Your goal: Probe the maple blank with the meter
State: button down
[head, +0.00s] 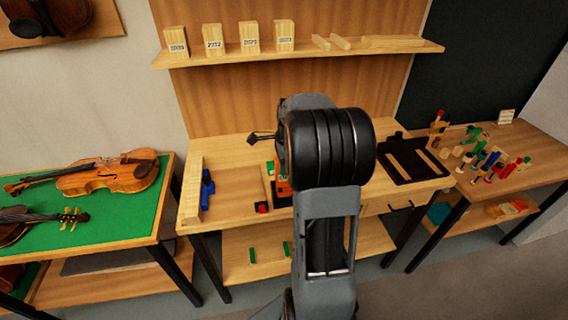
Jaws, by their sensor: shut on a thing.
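My arm rises through the middle of the head view and covers the centre of the workbench (232,150). My gripper is hidden behind the arm, so its jaws and what is between them do not show. An orange and black item (284,187), partly covered by the arm, shows at its left edge with a bit of green above it; it may be the meter. Several pale wood blocks with printed labels, one of them a block (214,40), stand on the wall shelf (390,46). Which piece is the maple blank I cannot tell.
A black tray (408,160) lies right. Violins (110,176) rest on a green-topped table. Coloured tools (490,160) crowd the right table.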

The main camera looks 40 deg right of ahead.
jog(key=shift+f, duration=0.3)
jog(key=c, duration=0.7)
grip_release()
jog(key=shift+r, duration=0.1)
notch_tip(320, 180, up, 14)
jog(key=d, duration=0.2)
jog(key=f+n, duration=0.1)
jog(key=n, duration=0.1)
jog(key=s+a+f+n, duration=0.1)
jog(key=f+n, duration=0.1)
jog(key=n, duration=0.1)
jog(key=f+n, duration=0.2)
jog(key=n, duration=0.1)
jog(key=shift+s+a+t+h, duration=0.3)
jog(key=shift+a+h, duration=0.1)
jog(key=shift+s+a+f+n+t, duration=0.55)
jog(key=shift+s+a+n, duration=1.25)
jog(key=shift+a+n, duration=1.2)
jog(key=shift+s+a+f+n+t, duration=0.6)
jog(key=shift+s+a+n, duration=1.3)
jog(key=shift+a, duration=2)
jog(key=shift+s+a+f+n+t, duration=0.35)
jog(key=shift+s+a+f+n, duration=0.35)
jog(key=shift+s+a+n, duration=1.7)
